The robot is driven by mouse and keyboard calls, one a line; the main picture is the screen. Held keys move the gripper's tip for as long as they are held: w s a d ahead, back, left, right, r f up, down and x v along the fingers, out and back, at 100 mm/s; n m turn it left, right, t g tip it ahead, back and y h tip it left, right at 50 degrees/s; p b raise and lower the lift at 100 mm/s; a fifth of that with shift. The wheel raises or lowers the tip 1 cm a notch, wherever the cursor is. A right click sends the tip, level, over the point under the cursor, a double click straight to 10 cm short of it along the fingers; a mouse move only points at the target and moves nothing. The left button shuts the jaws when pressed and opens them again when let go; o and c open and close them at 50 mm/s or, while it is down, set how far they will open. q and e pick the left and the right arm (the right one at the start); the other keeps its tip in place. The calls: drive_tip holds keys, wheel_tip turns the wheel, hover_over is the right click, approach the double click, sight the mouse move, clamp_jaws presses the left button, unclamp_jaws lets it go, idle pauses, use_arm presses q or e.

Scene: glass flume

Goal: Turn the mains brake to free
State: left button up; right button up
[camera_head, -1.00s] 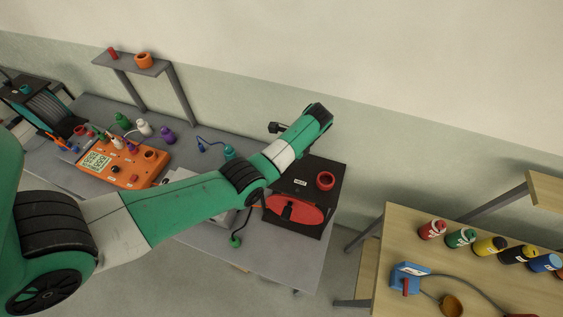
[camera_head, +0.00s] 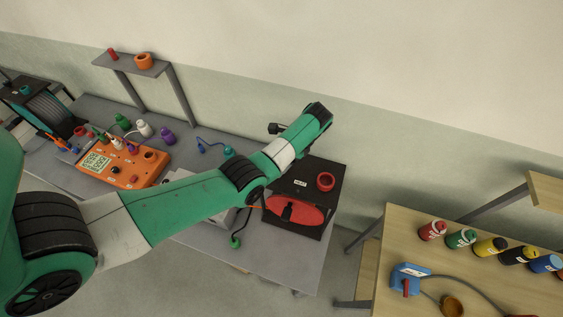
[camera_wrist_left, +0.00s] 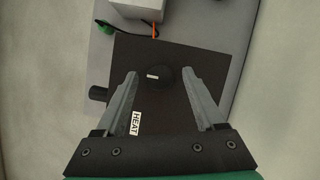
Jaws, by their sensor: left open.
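A round black knob (camera_wrist_left: 157,78) with a small white mark lies between the fingers of my left gripper (camera_wrist_left: 158,75). The gripper is open, fingers either side of the knob; I cannot tell whether they touch it. No label reading mains is legible. In the head view my left arm hides part of the box. My right gripper is not visible.
A wooden table (camera_head: 385,255) with several coloured bottles stands at right. The wall is behind.

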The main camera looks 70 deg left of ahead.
use_arm(q)
drive_tip(key=shift+r, duration=0.1)
drive_tip(key=p+v, duration=0.5)
drive_tip(key=v, duration=0.6)
drive_tip(key=shift+r, duration=0.25)
